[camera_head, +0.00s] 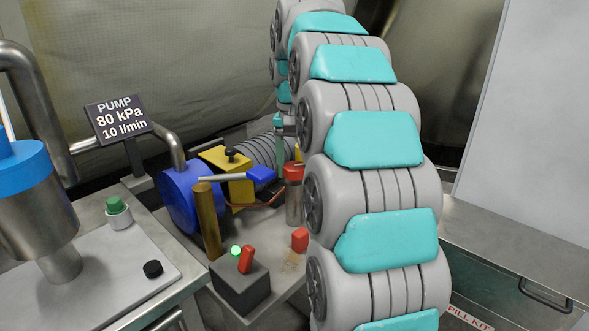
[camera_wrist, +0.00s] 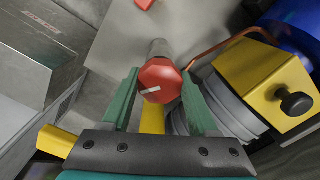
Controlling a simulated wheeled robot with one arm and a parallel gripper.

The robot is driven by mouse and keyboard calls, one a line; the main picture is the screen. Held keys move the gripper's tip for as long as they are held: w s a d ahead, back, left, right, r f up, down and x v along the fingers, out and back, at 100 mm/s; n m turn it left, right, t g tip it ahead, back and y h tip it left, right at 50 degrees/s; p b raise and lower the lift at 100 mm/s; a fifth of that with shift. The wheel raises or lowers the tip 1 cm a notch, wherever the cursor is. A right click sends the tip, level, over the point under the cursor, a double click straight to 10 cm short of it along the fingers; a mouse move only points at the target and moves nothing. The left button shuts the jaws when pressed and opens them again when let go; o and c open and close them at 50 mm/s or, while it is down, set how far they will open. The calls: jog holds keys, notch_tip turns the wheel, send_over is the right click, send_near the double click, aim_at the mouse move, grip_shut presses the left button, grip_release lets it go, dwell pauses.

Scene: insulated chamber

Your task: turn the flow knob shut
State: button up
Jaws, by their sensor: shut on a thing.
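The flow knob appears to be the red knob (camera_wrist: 160,80) with a white mark on its face, in the middle of the wrist view. It also shows in the head view as a red cap (camera_head: 294,171) on a grey metal post, partly hidden by my arm. My gripper (camera_wrist: 160,75) has its green fingers on either side of the red knob and is shut on it. In the head view a green part of the gripper (camera_head: 281,150) shows just above the knob; the rest is behind my arm.
A yellow box (camera_wrist: 262,85) with a black knob stands close beside my gripper. A blue-handled lever (camera_head: 260,175), a brass post (camera_head: 208,220) and a dark switch box (camera_head: 240,288) stand left of the knob. A small red block (camera_head: 300,240) lies on the bench.

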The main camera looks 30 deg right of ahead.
jog(key=m, duration=0.5)
jog(key=shift+m, duration=0.3)
jog(key=m, duration=0.4)
jog(key=shift+m+p, duration=0.4)
jog(key=o, duration=1.4)
